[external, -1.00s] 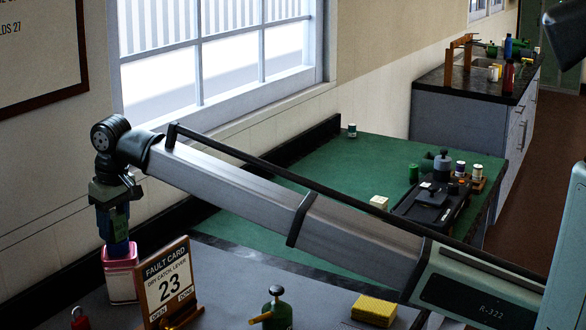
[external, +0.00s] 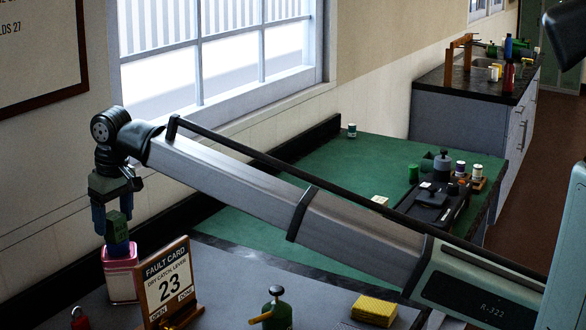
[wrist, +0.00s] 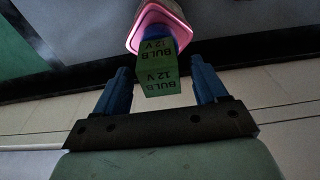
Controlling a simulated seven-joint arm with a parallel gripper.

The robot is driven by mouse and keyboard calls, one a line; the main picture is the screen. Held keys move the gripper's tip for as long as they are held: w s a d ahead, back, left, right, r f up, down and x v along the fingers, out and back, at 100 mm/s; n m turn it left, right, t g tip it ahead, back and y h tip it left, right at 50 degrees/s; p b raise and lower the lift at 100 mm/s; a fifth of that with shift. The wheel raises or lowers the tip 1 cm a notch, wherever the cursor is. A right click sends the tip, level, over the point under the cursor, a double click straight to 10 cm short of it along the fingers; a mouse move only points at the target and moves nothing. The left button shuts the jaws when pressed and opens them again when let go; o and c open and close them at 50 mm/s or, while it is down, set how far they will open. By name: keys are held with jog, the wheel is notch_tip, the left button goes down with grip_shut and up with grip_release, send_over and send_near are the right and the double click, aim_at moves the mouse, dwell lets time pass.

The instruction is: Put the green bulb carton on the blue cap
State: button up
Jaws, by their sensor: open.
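The green bulb carton (external: 118,229), marked BULB 12 V, stands upright on the blue cap (external: 119,249). The cap sits on top of a pink-lidded canister (external: 121,281) at the left. In the wrist view the carton (wrist: 160,76) is between my two blue fingers, with a gap on each side. A strip of the blue cap (wrist: 183,38) shows beyond it, against the pink lid (wrist: 134,34). My gripper (external: 112,213) is open, pointing down around the upper part of the carton; it shows in the wrist view too (wrist: 163,80).
A fault card stand (external: 166,283) is close to the right of the canister. A red item (external: 79,318) is at the lower left. A green canister (external: 277,312) and a yellow sponge (external: 374,309) stand farther right. The window wall is behind.

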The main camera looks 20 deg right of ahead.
aim_at(118, 217)
notch_tip(118, 217, up, 10)
jog(key=s+d, duration=0.1)
